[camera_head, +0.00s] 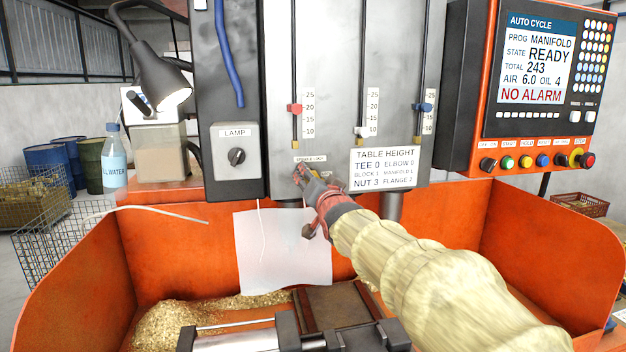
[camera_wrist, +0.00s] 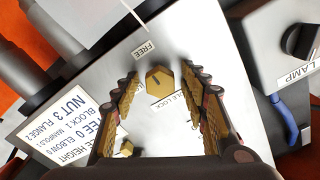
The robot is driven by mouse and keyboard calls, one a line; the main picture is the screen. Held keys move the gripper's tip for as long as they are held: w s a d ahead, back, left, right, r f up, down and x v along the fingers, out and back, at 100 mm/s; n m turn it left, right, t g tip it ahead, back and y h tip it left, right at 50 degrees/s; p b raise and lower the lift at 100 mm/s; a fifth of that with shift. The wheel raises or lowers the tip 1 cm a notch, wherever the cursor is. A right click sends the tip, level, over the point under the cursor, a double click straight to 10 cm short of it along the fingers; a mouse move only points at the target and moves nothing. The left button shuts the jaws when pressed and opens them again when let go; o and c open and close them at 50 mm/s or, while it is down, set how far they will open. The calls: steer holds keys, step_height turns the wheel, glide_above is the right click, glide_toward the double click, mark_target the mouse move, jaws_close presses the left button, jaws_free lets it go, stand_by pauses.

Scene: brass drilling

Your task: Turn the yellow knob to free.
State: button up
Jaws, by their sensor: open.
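The yellow knob (camera_wrist: 160,80) is on the grey machine face in the wrist view, between my gripper's two fingers. A dark pointer line is on its face; I cannot tell for sure which label it points at. A FREE label (camera_wrist: 145,49) is on one side of the knob, and a partly hidden label ending in "LE LOCK" (camera_wrist: 177,102) is on the other. My gripper (camera_wrist: 162,84) is open around the knob, with gaps visible on both sides. In the head view my gripper (camera_head: 306,174) is at the panel's lower edge and mostly hides the knob.
The lamp switch box (camera_head: 237,160) is left of my gripper. The table height sign (camera_head: 385,168) is just right of it, below the slider scales. A spindle (camera_head: 392,205) hangs below the panel. The control console (camera_head: 540,85) is at the right.

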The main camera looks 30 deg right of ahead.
steer(key=shift+s, duration=0.1)
steer(key=v, duration=1.2)
steer(key=s+a+f+n+g+y, duration=0.2)
steer(key=s+a+f+n+g, duration=0.2)
steer(key=s+f, duration=0.9)
steer(key=s+a+f+n+g+y, duration=0.3)
steer(key=s+a+f+n+g, duration=0.2)
steer(key=s+a+f, duration=0.7)
step_height(320, 180, down, 3)
steer(key=s+g, duration=0.2)
steer(key=shift+a+f+g, duration=0.2)
steer(key=shift+f+g, duration=0.05)
steer(key=shift+g, duration=0.15)
